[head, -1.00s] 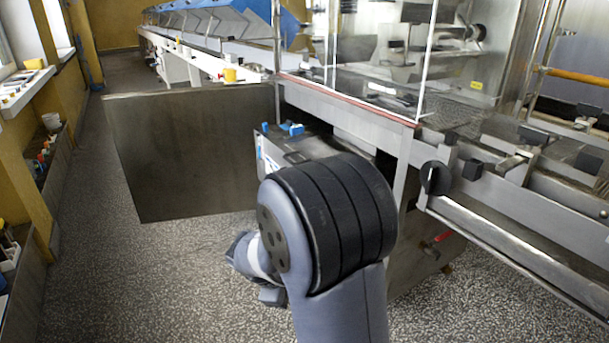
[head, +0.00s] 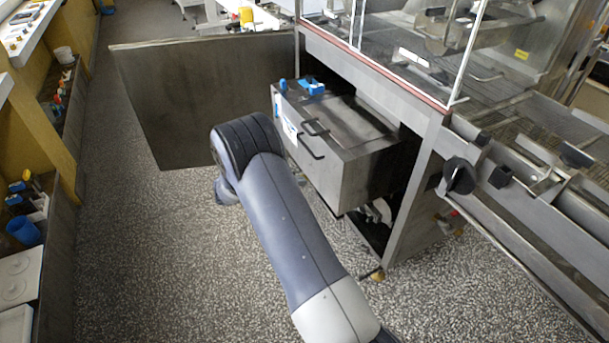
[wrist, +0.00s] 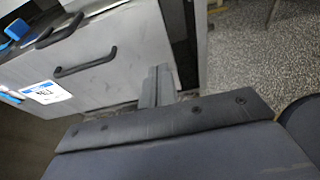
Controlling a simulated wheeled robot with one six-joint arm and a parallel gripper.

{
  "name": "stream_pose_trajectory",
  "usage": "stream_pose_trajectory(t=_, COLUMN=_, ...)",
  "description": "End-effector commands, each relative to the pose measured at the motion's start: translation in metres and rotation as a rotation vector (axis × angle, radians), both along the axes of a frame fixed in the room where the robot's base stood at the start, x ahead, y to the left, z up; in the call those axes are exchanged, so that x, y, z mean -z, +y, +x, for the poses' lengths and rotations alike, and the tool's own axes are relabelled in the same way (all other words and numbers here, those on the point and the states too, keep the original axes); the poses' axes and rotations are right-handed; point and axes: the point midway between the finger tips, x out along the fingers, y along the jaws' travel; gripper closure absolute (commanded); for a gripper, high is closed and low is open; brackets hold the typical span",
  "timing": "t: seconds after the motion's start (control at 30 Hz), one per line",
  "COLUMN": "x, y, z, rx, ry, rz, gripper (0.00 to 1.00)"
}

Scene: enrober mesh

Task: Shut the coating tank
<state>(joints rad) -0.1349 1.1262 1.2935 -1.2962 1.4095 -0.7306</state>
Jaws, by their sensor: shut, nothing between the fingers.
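The coating tank (head: 355,170) is a grey metal box standing out like a drawer from under the machine.
A large dark metal door panel (head: 210,95) stands open left of the tank. The machine's frame (head: 415,195) and glass guard rise at the right. The speckled floor (head: 150,260) is clear at the front left. Shelves (head: 30,200) line the left wall.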

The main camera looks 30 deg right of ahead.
Motion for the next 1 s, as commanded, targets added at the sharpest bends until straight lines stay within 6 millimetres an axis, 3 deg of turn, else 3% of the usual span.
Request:
stream_pose_trajectory(t=0.3, x=0.021, y=-0.066, z=0.001, rx=0.006, ry=0.001, rz=0.002, gripper=1.0)
stream_pose_trajectory(t=0.5, x=0.024, y=-0.099, z=0.002, rx=0.003, ry=-0.001, rz=0.003, gripper=1.0)
stream_pose_trajectory(t=0.7, x=0.024, y=-0.114, z=0.003, rx=0.003, ry=-0.001, rz=0.003, gripper=1.0)
stream_pose_trajectory(t=1.0, x=0.024, y=-0.116, z=0.003, rx=0.002, ry=-0.002, rz=0.003, gripper=1.0)
